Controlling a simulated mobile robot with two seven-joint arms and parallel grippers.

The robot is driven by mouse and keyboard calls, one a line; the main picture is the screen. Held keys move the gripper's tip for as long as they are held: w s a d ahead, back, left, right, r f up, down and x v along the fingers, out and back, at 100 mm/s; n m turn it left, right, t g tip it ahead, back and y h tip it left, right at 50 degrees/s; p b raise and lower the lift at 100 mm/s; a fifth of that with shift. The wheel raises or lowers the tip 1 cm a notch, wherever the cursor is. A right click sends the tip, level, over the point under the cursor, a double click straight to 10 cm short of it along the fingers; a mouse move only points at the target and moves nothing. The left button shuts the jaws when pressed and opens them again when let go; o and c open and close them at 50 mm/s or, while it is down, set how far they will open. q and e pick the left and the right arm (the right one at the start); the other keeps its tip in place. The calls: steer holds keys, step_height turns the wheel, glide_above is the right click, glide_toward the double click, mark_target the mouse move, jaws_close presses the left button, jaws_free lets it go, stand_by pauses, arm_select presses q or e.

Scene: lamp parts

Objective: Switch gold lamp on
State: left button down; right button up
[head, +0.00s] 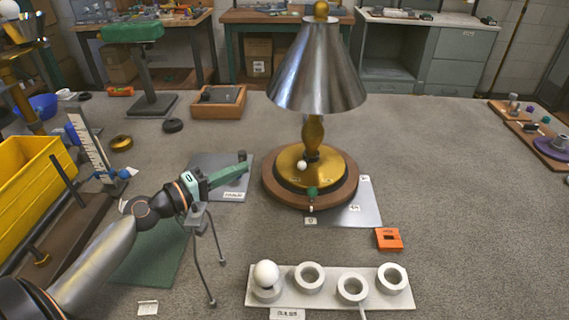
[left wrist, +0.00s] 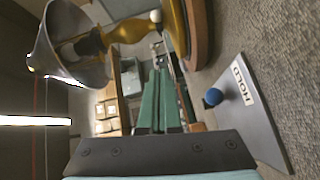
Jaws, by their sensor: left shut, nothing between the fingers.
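The lamp has a silver cone shade (head: 317,75), a gold stem (head: 313,132) and a gold base (head: 325,172) on a round wooden foot. A white ball (head: 301,165) and a green knob (head: 312,192) show at the front of the base. No glow shows under the shade. In the left wrist view the shade (left wrist: 70,45) and gold stem (left wrist: 125,30) lie sideways at the upper left. My left gripper (head: 247,167) has its green fingers together and empty, just left of the wooden foot; they also show in the left wrist view (left wrist: 160,75). My right gripper is out of view.
A grey plate labelled HOLD (left wrist: 250,110) bears a blue ball (left wrist: 213,97). A white rack (head: 330,298) with round holders and one white bulb (head: 266,273) stands in front. An orange block (head: 389,238) lies right of centre. A yellow bin (head: 30,190) is at left. The right table is mostly clear.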

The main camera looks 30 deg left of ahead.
mark_target(285, 173)
arm_select(q)
steer(key=p+x, duration=0.2)
steer(key=x, duration=0.8)
steer(key=shift+r, duration=0.1)
steer(key=d, duration=0.1)
steer(key=d+p, duration=0.1)
steer(key=shift+s+d+f, duration=0.25)
steer(key=shift+s, duration=0.15)
steer(key=shift+d+f+p, duration=0.2)
steer(key=shift+d+p, duration=0.2)
steer(key=shift+d, duration=0.1)
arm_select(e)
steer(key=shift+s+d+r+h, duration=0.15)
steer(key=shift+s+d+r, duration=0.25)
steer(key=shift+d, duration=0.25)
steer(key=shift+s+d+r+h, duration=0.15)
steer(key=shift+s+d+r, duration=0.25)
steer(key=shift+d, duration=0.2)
